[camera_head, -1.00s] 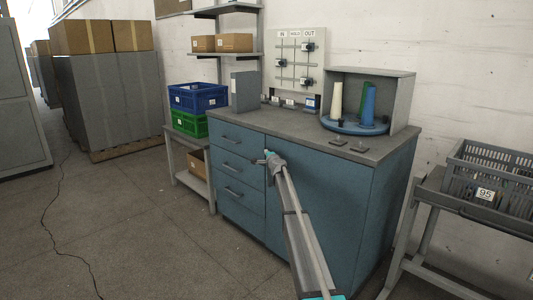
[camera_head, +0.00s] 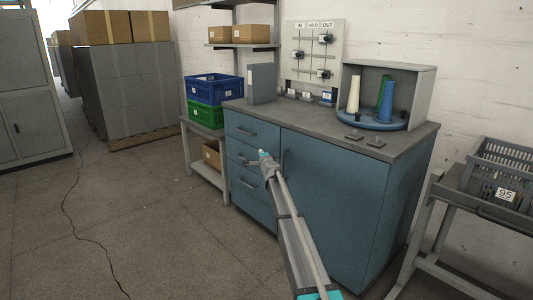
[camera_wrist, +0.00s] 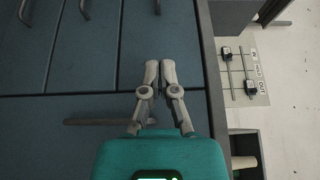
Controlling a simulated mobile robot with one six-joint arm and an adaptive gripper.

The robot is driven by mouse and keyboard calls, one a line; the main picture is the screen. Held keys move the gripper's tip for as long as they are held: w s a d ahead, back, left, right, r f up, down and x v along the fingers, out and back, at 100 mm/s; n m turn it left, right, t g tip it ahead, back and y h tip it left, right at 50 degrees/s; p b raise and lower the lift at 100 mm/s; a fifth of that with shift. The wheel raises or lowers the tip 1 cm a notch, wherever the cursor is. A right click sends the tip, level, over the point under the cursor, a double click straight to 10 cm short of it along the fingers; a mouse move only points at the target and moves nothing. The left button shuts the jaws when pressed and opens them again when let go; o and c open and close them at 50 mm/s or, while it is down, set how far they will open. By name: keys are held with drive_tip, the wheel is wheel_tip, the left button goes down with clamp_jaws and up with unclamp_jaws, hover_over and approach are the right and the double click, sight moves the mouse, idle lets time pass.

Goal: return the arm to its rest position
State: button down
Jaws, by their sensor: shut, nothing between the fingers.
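My gripper (camera_head: 257,160) is at the end of my arm, in front of the blue cabinet (camera_head: 335,205), close to its drawer side in the head view. In the wrist view the two grey fingers (camera_wrist: 160,68) lie together, with nothing between them. The teal gripper body fills the bottom of that view. Behind the fingers is the blue cabinet front, with drawers and handles. A dark bar handle (camera_wrist: 95,121) shows just left of the fingers; I cannot tell the gap to it.
On the cabinet top stand a grey box with cones (camera_head: 410,85), a grey binder (camera_head: 261,84) and a peg board (camera_head: 313,52). Blue (camera_head: 214,88) and green crates stand left, a grey crate (camera_head: 504,172) on a stand right.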

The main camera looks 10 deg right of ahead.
drive_tip(key=shift+s+a, duration=0.1)
drive_tip(key=shift+a, duration=0.05)
drive_tip(key=s+a+f+n+g+y, duration=0.25)
drive_tip(key=s+n, duration=0.25)
drive_tip(key=s, duration=0.5)
drive_tip(key=s+a+f+n+g+y, duration=0.1)
drive_tip(key=s+a+f+n+g, duration=0.3)
drive_tip(key=s, duration=0.6)
drive_tip(key=s+a+f+n+g+y, duration=0.25)
drive_tip(key=s+a+f+n, duration=0.2)
drive_tip(key=s, duration=0.65)
drive_tip(key=s+d+f+n+g+h, duration=0.1)
drive_tip(key=s+d+f+g+h, duration=0.2)
drive_tip(key=s, duration=0.8)
drive_tip(key=s+d+f+n+g+h, duration=0.1)
drive_tip(key=s+d+f+g+h, duration=0.2)
drive_tip(key=s, duration=0.8)
drive_tip(key=s+d+f+n+g+h, duration=0.2)
drive_tip(key=s+d+g, duration=0.15)
drive_tip(key=s, duration=0.75)
wheel_tip(320, 180, up, 37)
drive_tip(key=w+p, duration=0.1)
drive_tip(key=p, duration=3.5)
drive_tip(key=shift+w+d+f, duration=0.15)
drive_tip(key=shift+f, duration=0.05)
